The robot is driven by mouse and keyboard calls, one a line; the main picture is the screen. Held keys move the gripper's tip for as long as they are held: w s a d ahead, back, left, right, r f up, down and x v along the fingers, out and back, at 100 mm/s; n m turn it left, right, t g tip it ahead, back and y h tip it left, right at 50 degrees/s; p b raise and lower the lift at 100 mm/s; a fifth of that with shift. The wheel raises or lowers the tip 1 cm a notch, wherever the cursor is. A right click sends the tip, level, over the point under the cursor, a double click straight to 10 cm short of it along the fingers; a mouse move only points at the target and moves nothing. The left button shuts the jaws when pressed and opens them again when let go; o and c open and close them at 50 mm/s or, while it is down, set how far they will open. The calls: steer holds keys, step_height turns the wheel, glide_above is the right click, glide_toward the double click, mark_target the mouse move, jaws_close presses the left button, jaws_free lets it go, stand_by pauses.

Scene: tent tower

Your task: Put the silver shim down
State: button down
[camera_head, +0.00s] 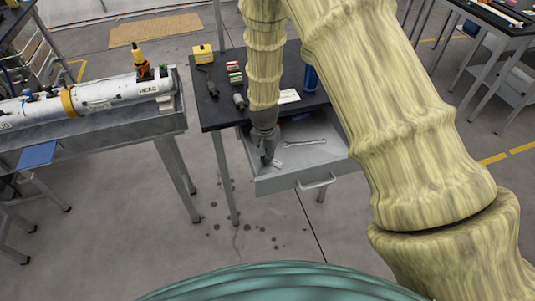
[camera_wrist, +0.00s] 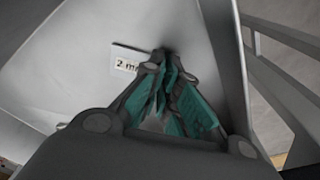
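My gripper (camera_head: 267,156) points down inside an open grey drawer (camera_head: 320,176). In the wrist view my gripper's dark fingers with teal pads (camera_wrist: 165,62) come together at the tips, close to the drawer's light grey surface. I cannot make out the silver shim for certain in either view; a thin piece between the pads would be hidden. A small grey patch shows between the finger bases, and I cannot tell what it is. A white label reading "2 m", partly covered (camera_wrist: 126,62), lies beside the fingertips.
A silver wrench (camera_head: 305,143) lies in the drawer, right of my gripper. The black bench top (camera_head: 222,113) above holds a yellow box (camera_head: 203,54), small items and a blue can (camera_head: 310,78). A bench with a silver cylinder (camera_head: 110,92) stands left, across a floor gap.

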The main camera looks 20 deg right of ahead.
steer(key=shift+f, duration=0.15)
steer(key=c, duration=1.6)
jaws_free()
steer(key=shift+c, duration=0.2)
step_height(320, 180, up, 12)
steer(key=b, duration=0.2)
steer(key=shift+s+a+b, duration=0.4)
steer(key=shift+s, duration=0.05)
